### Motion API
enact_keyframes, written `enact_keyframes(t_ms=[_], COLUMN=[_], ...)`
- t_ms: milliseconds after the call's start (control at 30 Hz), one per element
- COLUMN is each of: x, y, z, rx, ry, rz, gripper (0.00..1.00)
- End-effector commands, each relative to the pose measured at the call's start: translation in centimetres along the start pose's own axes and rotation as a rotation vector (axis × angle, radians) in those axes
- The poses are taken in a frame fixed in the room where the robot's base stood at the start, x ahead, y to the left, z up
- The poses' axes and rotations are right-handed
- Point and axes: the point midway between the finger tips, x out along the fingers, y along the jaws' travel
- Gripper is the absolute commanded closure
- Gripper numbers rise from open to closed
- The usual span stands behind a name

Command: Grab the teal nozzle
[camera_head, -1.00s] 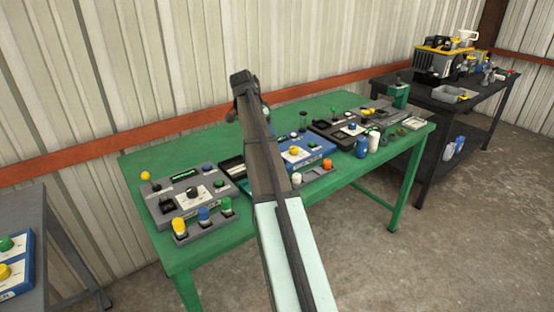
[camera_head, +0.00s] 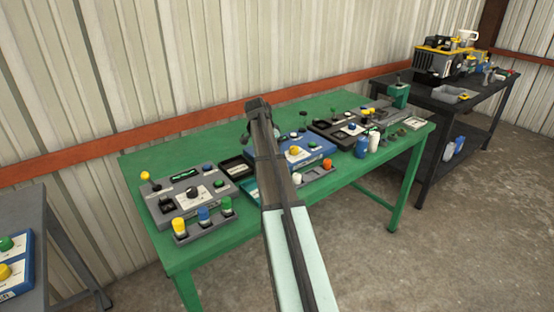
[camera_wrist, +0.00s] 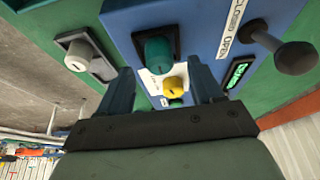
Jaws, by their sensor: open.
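The teal nozzle (camera_wrist: 158,52) is a short dark-teal cylinder standing out from a blue panel (camera_wrist: 205,15) in the wrist view. My gripper (camera_wrist: 160,68) is open, its two dark fingers either side of the nozzle's line and pointing at the panel. The gap between them looks empty, and I cannot tell how far the tips are from the nozzle. In the head view the blue panel (camera_head: 318,148) lies on the green table, partly behind my arm. I cannot make out the nozzle there.
A yellow knob (camera_wrist: 174,85) sits close to the nozzle. A dark lever knob (camera_wrist: 295,57) stands out at the right, by an OPEN/CLOSED label. A white knob (camera_wrist: 80,55) is at the left. The green table (camera_head: 225,245) holds several other control boxes.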

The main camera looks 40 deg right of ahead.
Motion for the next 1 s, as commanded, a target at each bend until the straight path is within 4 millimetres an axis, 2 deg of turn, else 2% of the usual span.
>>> enact_keyframes(t_ms=[133, 400, 1000], x=[1.8, 2.0, 2.0], y=[0.0, 0.0, 0.0], z=[0.1, 0.0, 0.0], rx=[-0.001, -0.001, -0.001], ry=[0.000, 0.000, 0.000], rz=[0.000, -0.001, -0.001], gripper=[0.34, 0.35, 0.93])
